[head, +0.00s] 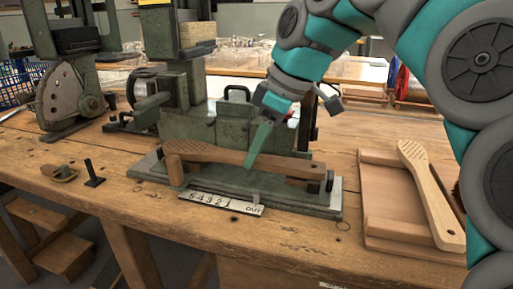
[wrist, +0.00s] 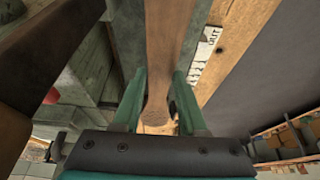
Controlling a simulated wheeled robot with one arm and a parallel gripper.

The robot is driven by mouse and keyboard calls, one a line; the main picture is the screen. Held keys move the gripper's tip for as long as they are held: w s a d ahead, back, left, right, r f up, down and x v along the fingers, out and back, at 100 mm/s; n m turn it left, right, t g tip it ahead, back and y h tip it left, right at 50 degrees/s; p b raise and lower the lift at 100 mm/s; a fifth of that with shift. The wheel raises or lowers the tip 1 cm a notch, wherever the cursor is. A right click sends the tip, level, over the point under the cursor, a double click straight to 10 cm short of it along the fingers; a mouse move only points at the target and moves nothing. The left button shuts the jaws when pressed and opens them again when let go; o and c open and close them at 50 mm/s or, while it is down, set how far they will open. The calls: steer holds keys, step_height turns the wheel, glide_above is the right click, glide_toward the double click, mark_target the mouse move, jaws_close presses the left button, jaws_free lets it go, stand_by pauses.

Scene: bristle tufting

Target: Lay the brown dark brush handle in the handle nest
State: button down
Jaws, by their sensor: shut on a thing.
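The brown dark brush handle (head: 225,156) lies level across the front of the green machine, its drilled wide head at the left. My gripper (head: 250,163) comes down on its middle and is shut on it. In the wrist view the handle (wrist: 168,40) runs between the two green fingers (wrist: 160,85). The handle nest appears to be the green base plate (head: 158,168) with a wooden post (head: 175,172) under the handle's head and dark blocks (head: 318,184) at its narrow end. I cannot tell whether the handle rests fully on these supports.
A pale brush handle (head: 432,195) lies on a wooden tray (head: 385,220) at the right. A numbered scale plate (head: 220,204) sits along the base's front edge. The machine column (head: 185,85) stands close behind. A small black lever (head: 93,175) stands on the bench at left.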

steer(key=shift+f, duration=0.45)
jaws_free()
stand_by(0.6)
steer(key=shift+r, duration=0.1)
steer(key=shift+r+p, duration=1.85)
steer(key=shift+r, duration=1.6)
steer(key=shift+s, duration=0.1)
